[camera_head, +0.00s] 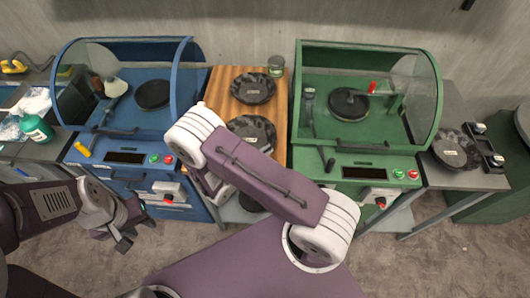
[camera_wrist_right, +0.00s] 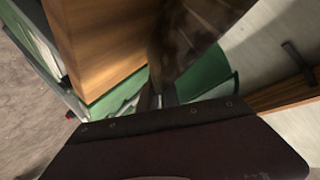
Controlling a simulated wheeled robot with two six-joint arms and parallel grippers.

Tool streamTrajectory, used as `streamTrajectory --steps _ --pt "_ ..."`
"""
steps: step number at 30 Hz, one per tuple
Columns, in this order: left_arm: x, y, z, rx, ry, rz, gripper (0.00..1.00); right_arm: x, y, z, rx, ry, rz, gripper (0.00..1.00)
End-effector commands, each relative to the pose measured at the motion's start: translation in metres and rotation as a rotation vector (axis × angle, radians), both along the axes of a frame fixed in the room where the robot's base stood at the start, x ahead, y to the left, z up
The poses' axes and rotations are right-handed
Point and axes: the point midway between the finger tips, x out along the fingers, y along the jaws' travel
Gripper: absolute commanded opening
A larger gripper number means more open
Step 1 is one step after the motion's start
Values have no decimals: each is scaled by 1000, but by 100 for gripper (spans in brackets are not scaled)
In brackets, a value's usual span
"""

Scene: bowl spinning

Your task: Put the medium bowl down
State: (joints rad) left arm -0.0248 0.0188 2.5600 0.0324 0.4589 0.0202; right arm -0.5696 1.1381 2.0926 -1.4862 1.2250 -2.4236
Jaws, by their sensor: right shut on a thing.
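In the right wrist view, my right gripper (camera_wrist_right: 165,98) is shut on a dark marbled bowl (camera_wrist_right: 190,40). A wooden surface (camera_wrist_right: 105,40) is close beside it. In the head view my right arm hides this gripper. A dark bowl (camera_head: 250,128) shows just past the arm at the wooden stand (camera_head: 220,86), partly covered by it; it looks like the held one. Another dark bowl (camera_head: 253,88) lies farther back on the stand. I cannot tell the bowls' size classes for sure. My left gripper (camera_head: 129,228) looks open and empty, low at the left.
A blue machine (camera_head: 124,121) with a dark disc stands left of the stand, a green machine (camera_head: 359,153) right of it. A jar (camera_head: 276,65) stands at the stand's back. Another dark bowl (camera_head: 455,148) lies on the grey table at right. A green bottle (camera_head: 35,128) is at left.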

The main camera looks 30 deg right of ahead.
Motion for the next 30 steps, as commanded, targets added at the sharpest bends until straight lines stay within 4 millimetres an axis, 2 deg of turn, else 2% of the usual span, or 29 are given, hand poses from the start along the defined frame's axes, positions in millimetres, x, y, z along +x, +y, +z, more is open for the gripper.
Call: streamTrajectory --steps 3,13,15,16,26,30 --pt "0 0 -1 0 0 0 36 0 0 -11 0 -2 0 0" --pt "0 0 -3 0 0 0 36 0 0 -15 0 -2 0 0" --pt "0 0 -2 0 0 0 36 0 0 -14 0 -1 0 23" --pt "0 0 -2 0 0 0 36 0 0 -14 0 -1 0 28" --pt "0 0 0 0 0 0 36 0 0 -11 0 -2 0 28" --pt "0 0 -3 0 0 0 36 -5 15 -6 1 -3 6 28"
